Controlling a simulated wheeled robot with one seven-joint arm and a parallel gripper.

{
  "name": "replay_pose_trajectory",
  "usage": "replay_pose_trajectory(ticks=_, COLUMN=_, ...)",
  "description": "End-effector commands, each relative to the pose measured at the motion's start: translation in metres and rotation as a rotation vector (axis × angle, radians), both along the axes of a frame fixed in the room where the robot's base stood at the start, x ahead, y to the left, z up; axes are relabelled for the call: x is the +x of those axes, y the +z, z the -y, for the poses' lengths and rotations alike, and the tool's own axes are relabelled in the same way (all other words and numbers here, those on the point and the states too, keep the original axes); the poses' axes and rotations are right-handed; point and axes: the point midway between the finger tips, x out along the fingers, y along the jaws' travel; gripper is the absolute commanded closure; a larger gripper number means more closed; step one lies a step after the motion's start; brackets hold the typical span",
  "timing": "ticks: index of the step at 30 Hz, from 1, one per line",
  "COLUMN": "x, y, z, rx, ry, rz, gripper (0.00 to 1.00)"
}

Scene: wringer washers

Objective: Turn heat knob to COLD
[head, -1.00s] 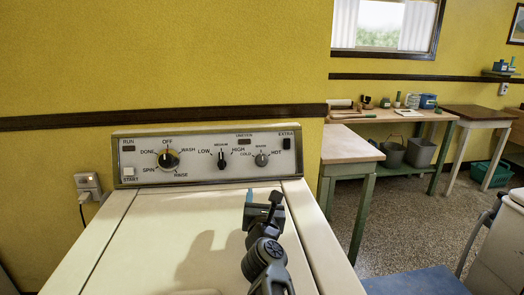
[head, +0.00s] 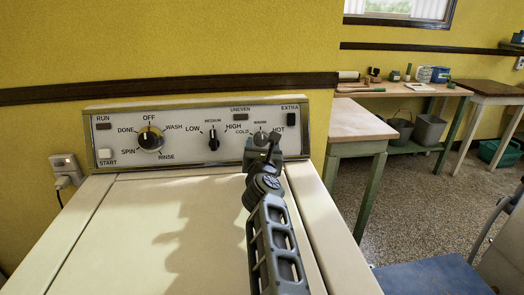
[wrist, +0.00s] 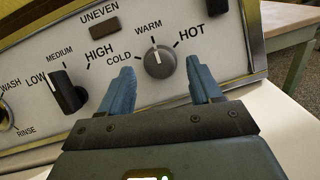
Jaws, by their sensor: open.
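The heat knob (wrist: 160,62) is a round grey knob on the washer's control panel, with COLD at its left, WARM above and HOT at its right. Its pale pointer mark aims up, about at WARM. In the head view the heat knob (head: 260,137) is partly covered by my gripper. My gripper (wrist: 159,76) is open and empty, with one blue finger on either side of the knob as the wrist view sees it. I cannot tell whether either finger touches it. In the head view my gripper (head: 266,148) is close in front of the panel.
The LOW-MEDIUM-HIGH knob (wrist: 65,94) stands left of the heat knob. The cycle dial (head: 150,139) is farther left on the panel. The washer's pale top (head: 150,230) is clear below. A wooden side table (head: 357,122) stands to the right.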

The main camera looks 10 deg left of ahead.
Motion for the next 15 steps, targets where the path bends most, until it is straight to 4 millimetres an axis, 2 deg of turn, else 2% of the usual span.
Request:
replay_pose_trajectory(ticks=1, x=0.005, y=-0.004, z=-0.001, rx=0.001, ry=0.000, rz=0.001, gripper=0.36)
replay_pose_trajectory(ticks=6, x=0.017, y=-0.003, z=-0.003, rx=0.000, ry=0.000, rz=0.000, gripper=0.36)
replay_pose_trajectory(ticks=15, x=0.023, y=0.000, z=-0.004, rx=-0.001, ry=0.000, rz=0.000, gripper=0.36)
